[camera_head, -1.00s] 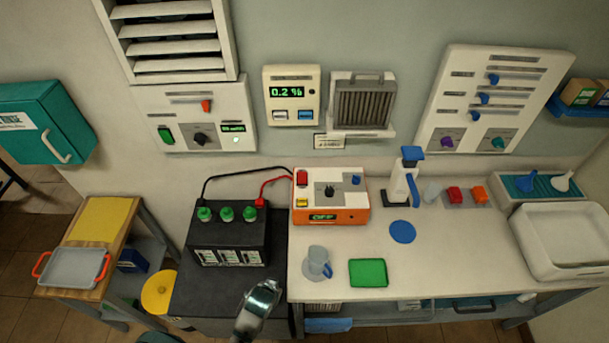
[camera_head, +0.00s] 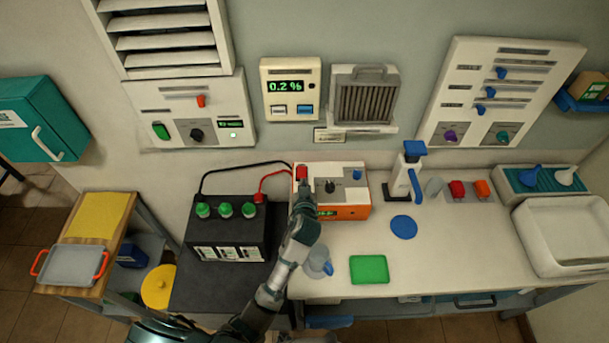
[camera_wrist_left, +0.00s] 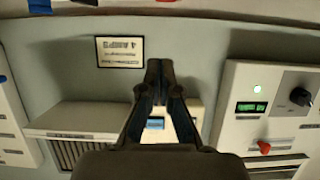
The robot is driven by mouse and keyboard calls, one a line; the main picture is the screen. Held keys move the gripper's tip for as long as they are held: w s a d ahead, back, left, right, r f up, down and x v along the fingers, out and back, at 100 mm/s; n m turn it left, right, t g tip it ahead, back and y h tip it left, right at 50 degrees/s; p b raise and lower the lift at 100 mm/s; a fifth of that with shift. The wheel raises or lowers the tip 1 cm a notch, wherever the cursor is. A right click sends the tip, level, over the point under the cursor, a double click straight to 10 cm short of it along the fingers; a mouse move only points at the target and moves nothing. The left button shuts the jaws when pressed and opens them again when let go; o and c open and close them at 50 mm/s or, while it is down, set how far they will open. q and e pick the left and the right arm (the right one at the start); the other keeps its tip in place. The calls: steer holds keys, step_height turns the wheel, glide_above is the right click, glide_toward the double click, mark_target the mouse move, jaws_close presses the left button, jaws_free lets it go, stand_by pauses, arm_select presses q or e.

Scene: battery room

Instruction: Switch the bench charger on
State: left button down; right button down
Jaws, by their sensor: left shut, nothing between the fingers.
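The bench charger (camera_head: 350,212) is an orange box with a white top, on the left of the white bench. Its red rocker switch (camera_head: 302,172) is at the top left, beside a black knob (camera_head: 331,186) and a blue knob (camera_head: 356,175). My left gripper (camera_head: 302,188) is shut and empty, over the charger's left side just below the red switch; I cannot tell whether it touches. My arm hides the yellow part and some of the green display (camera_head: 328,213), which I cannot read. The shut fingers (camera_wrist_left: 160,66) also show in the left wrist view. My right gripper is out of view.
A black battery (camera_head: 228,238) with green caps stands left, joined to the charger by red and black leads. A cup (camera_head: 317,262) stands close beside my forearm. A green pad (camera_head: 369,269) and blue disc (camera_head: 403,227) lie to the right, with bare bench between.

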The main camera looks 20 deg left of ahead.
arm_select(q)
steer(key=p, duration=0.1)
glide_above(302, 176)
steer(key=s+d, duration=0.1)
steer(key=s, duration=0.1)
step_height(302, 176, down, 3)
steer(key=shift+w+f, duration=0.1)
steer(key=shift+w, duration=0.05)
steer(key=f, duration=0.3)
steer(key=shift+w+a+f+p, duration=0.1)
steer(key=shift+a+f+p, duration=0.1)
steer(key=shift+a+p, duration=0.15)
steer(key=shift+f, duration=0.4)
steer(key=shift+d+f, duration=0.1)
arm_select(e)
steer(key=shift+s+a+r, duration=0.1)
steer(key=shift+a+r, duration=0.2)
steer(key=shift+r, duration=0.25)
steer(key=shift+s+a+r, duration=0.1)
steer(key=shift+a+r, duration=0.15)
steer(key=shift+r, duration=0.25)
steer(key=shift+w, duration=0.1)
arm_select(q)
steer(key=shift+d, duration=0.15)
